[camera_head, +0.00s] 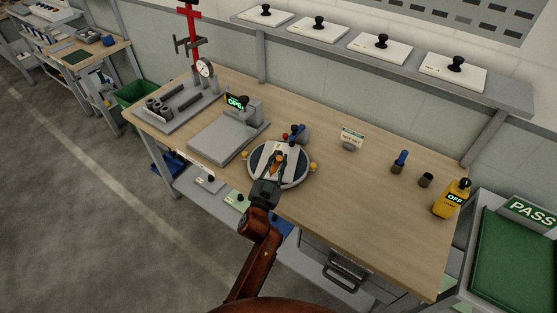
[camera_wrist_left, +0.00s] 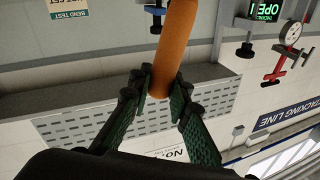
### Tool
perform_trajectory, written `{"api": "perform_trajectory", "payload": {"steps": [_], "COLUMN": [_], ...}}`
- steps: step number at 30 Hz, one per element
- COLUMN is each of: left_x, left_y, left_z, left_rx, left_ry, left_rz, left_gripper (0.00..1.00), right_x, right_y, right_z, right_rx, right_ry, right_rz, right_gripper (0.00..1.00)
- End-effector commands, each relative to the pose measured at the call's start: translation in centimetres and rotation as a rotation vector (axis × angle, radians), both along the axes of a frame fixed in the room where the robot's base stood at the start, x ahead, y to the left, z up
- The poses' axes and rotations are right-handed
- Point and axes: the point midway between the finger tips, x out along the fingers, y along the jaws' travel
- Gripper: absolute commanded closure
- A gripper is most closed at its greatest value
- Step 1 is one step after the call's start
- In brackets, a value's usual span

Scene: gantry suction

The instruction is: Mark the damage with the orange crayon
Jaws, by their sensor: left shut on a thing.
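My left gripper (camera_head: 270,180) is over the front part of a round white-rimmed fixture (camera_head: 303,176) on the bench. It is shut on an orange crayon (camera_head: 277,159), which points away toward the back of the bench. The left wrist view shows the crayon (camera_wrist_left: 169,48) held between the fingertips (camera_wrist_left: 160,88). A pale panel lies on the fixture, partly hidden by the gripper and crayon. I cannot make out the damage, or whether the crayon touches the panel. My right gripper is not in view.
A blue-and-red device (camera_head: 298,133) stands at the fixture's back edge. A grey plate (camera_head: 215,138) with a green display is on the left. A small sign (camera_head: 351,137), a blue-topped item (camera_head: 401,160), a dark cup (camera_head: 426,180) and a yellow device (camera_head: 451,199) stand right. The bench's front right is clear.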

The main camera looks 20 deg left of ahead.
Motion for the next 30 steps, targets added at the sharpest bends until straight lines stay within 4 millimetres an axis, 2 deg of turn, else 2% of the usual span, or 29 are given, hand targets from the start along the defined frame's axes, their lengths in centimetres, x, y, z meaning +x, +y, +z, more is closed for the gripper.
{"api": "perform_trajectory", "payload": {"steps": [30], "left_x": [-0.02], "left_y": [0.47], "left_z": [-0.61], "left_rx": [0.001], "left_ry": [0.001], "left_rz": [0.0], "left_gripper": [1.0], "right_x": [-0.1], "right_y": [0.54], "right_z": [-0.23], "right_rx": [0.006], "right_ry": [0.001], "right_rz": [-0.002], "right_gripper": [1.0]}}
